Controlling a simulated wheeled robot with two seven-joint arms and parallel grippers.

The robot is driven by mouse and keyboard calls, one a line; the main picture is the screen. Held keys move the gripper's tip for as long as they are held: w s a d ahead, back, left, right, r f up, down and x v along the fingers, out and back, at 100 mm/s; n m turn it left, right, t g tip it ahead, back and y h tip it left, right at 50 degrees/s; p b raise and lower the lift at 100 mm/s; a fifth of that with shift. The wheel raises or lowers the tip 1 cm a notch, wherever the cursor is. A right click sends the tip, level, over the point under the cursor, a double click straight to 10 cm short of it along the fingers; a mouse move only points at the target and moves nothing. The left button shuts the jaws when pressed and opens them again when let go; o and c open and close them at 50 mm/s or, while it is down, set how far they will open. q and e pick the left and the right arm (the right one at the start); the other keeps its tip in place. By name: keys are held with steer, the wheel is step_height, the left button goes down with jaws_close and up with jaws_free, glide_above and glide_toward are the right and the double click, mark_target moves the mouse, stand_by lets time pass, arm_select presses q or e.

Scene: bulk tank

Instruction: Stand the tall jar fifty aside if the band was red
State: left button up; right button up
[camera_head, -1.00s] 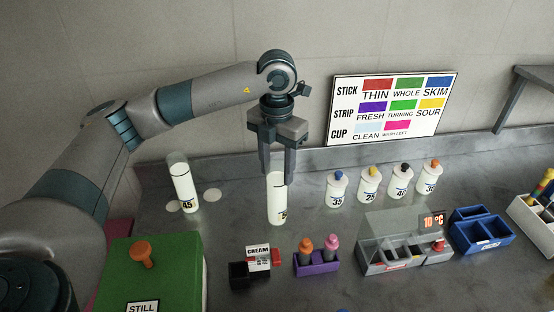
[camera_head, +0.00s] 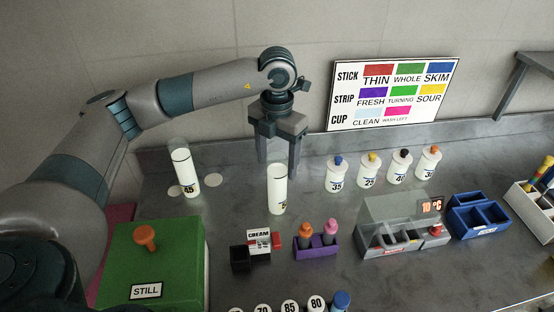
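A tall clear jar of white liquid (camera_head: 277,192) stands upright on the grey bench. Its label is turned to the right side and I read only a "5". My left gripper (camera_head: 278,165) is pointed down at the jar's top, fingers spread wider than the jar, one to each side; I cannot tell whether it is around the top or just behind it. A second tall jar labelled 45 (camera_head: 184,176) stands to the left. The wall chart (camera_head: 393,95) shows a red STICK swatch marked THIN. My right gripper is not in view. No band is clearly seen.
Two pale discs (camera_head: 213,180) lie by the 45 jar. Several capped bottles (camera_head: 368,174) stand behind a grey tester reading 10 °C (camera_head: 400,238). A green STILL box (camera_head: 180,262), a purple holder (camera_head: 316,252) and blue bins (camera_head: 480,230) stand nearer.

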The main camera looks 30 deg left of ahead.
arm_select(q)
steer(key=shift+r, duration=0.15)
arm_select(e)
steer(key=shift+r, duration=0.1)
arm_select(q)
steer(key=shift+r+b, duration=0.3)
steer(key=shift+r, duration=0.2)
step_height(320, 180, up, 11)
steer(key=b, duration=0.3)
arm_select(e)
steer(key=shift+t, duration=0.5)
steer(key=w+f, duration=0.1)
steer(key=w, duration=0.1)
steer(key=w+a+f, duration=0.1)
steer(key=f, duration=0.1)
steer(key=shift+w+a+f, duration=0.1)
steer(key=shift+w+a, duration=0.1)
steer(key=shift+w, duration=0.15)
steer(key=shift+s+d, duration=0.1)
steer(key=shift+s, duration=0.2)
